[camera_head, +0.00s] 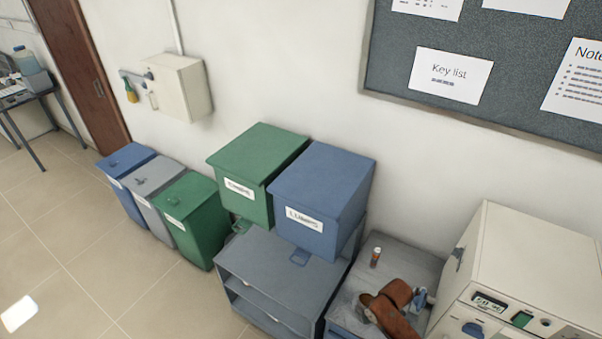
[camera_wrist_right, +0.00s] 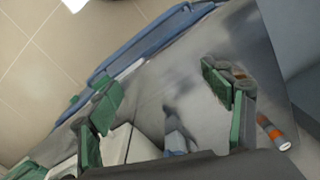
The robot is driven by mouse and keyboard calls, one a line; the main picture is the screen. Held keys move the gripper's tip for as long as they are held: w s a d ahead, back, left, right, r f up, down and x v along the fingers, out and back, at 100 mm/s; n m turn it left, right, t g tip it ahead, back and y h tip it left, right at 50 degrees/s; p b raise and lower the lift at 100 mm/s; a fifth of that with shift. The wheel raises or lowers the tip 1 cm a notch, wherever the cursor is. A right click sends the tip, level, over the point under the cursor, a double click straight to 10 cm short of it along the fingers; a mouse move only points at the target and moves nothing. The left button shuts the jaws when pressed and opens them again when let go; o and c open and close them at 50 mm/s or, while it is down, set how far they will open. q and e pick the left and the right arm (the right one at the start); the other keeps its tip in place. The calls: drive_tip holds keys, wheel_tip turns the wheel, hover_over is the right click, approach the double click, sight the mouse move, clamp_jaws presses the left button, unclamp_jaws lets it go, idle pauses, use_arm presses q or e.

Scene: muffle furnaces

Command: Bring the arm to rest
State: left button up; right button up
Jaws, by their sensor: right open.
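My right gripper (camera_wrist_right: 165,110) shows in the right wrist view, its green-padded fingers spread apart. I see nothing held between them. The fingers are over or near a grey surface; their height above it is hard to judge. A small tube with an orange band (camera_wrist_right: 272,132) is just right of the right-hand finger. In the head view a small orange-banded tube (camera_head: 375,257) stands on the grey bench top (camera_head: 352,287).
Green (camera_head: 257,170) and blue (camera_head: 322,195) boxes sit on a grey shelf unit (camera_head: 265,265). Several lidded bins stand left along the wall.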

drive_tip(key=s+d+r+n+t, duration=0.1)
drive_tip(key=s+d+r+n, duration=0.1)
drive_tip(key=s+d+n, duration=0.3)
drive_tip(key=s+r+n+t+h, duration=0.1)
drive_tip(key=s+r+n, duration=0.1)
drive_tip(key=s, duration=0.5)
drive_tip(key=s+d+r+n+t, duration=0.1)
drive_tip(key=s+d+r+n, duration=0.25)
drive_tip(key=s, duration=0.35)
wheel_tip(320, 180, down, 39)
drive_tip(key=a+b, duration=0.2)
drive_tip(key=b, duration=0.9)
use_arm(q)
wheel_tip(320, 180, down, 22)
drive_tip(key=b, duration=1)
drive_tip(key=shift+s+b, duration=0.35)
drive_tip(key=shift+b, duration=0.05)
use_arm(e)
drive_tip(key=s+f+g, duration=0.1)
drive_tip(key=s+f, duration=0.9)
drive_tip(key=f, duration=0.5)
drive_tip(key=s+f+n+g, duration=0.1)
drive_tip(key=s+f, duration=1)
drive_tip(key=f, duration=0.4)
drive_tip(key=shift+f+y, duration=0.25)
drive_tip(key=shift+y, duration=0.15)
